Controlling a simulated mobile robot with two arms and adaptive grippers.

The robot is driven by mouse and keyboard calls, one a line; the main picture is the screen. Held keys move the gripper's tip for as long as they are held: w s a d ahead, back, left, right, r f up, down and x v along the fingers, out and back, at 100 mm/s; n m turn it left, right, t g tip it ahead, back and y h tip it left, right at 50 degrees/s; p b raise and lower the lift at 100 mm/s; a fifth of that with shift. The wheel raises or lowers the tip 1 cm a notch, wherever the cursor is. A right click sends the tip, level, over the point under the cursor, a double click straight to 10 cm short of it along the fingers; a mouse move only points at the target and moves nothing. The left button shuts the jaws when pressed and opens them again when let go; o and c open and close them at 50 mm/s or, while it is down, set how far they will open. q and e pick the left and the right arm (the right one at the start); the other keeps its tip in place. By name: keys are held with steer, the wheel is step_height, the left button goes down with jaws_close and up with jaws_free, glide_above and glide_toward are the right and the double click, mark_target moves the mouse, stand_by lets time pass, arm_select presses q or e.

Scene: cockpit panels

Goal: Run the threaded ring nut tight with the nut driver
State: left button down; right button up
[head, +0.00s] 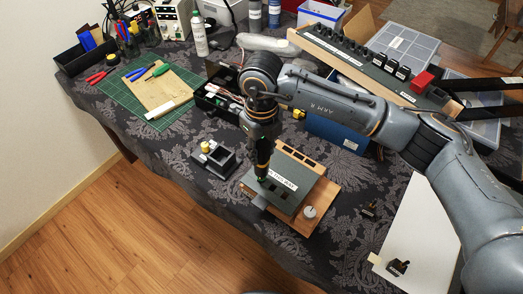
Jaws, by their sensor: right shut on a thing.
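My right gripper (263,153) comes down from above over the panel block, pointing almost straight down. It is shut on a slim dark tool with a touch of green, which looks like the nut driver (262,173). The tool's lower end is at the left part of the grey sloped panel (287,204), beside its white label. I cannot tell whether the tip touches the panel. The threaded ring nut cannot be made out; the tool and gripper may hide it. The panel sits on a wooden base (325,198). My left gripper is not in view.
A white round knob (309,211) stands at the base's front right. A dark holder with a yellow-topped part (206,148) is left of the panel. Behind are an open black box (212,98) and a green cutting mat (118,98). A white sheet (418,235) lies right.

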steer(key=shift+r+p, duration=0.75)
steer(key=shift+r, duration=1.15)
